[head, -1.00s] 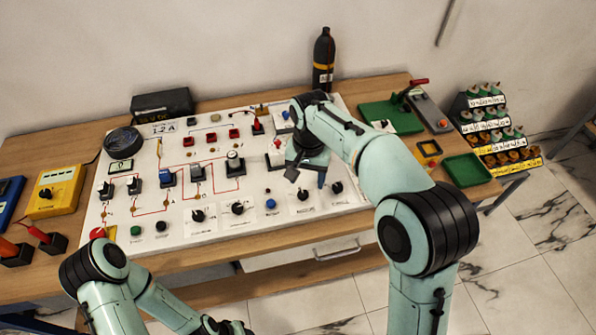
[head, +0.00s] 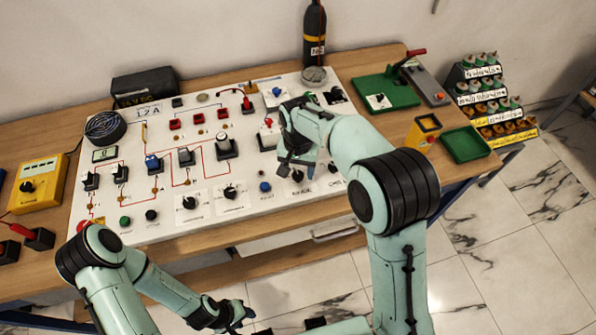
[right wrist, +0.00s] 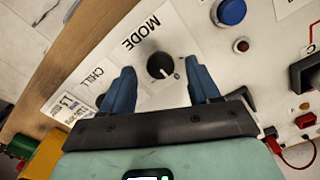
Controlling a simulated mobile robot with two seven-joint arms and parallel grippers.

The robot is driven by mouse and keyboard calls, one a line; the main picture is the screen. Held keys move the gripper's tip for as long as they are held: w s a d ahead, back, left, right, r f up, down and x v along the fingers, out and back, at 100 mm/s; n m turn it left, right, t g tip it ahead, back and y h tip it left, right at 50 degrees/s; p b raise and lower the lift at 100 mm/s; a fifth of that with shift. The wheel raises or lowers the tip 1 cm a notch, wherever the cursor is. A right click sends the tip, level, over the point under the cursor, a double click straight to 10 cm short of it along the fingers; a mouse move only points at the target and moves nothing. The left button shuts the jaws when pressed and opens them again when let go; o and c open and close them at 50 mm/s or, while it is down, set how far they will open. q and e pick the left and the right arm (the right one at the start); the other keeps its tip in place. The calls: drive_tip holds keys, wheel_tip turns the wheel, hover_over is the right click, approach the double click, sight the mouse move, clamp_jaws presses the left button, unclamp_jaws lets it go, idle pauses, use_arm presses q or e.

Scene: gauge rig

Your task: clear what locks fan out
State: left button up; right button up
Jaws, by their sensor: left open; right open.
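The black fan (head: 105,127) sits at the far left corner of the white panel (head: 165,222). My right gripper (head: 299,166) is over the panel's near right part. In the right wrist view, its blue fingers are open and apart, on either side of the black MODE knob (right wrist: 161,66); I cannot tell whether they touch it. The CHILL label (right wrist: 92,77) is beside it, and its knob is mostly hidden. My left gripper (head: 236,314) is low in front of the table, away from the panel; it is open and holds nothing visible.
Black knobs (head: 190,202) line the panel's near edge, with levered switches (head: 187,157) and red parts (head: 198,118) behind. A yellow meter (head: 38,184) stands left. A bottle (head: 314,35), a green vise base (head: 385,92) and a green tray (head: 467,144) stand behind and right.

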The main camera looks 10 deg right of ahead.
drive_tip(key=shift+f, duration=0.7)
use_arm(q)
drive_tip(key=shift+f, duration=0.1)
use_arm(e)
drive_tip(key=c, duration=1)
drive_tip(key=shift+c, duration=0.2)
drive_tip(key=shift+n, duration=0.3)
drive_tip(key=n, duration=0.4)
drive_tip(key=shift+r+p, duration=0.1)
drive_tip(key=shift+p, duration=0.3)
use_arm(q)
drive_tip(key=shift+w+r+p, duration=0.35)
drive_tip(key=shift+w+r, duration=0.55)
drive_tip(key=shift+r, duration=0.15)
use_arm(e)
drive_tip(key=n, duration=0.5)
drive_tip(key=shift+n, duration=0.3)
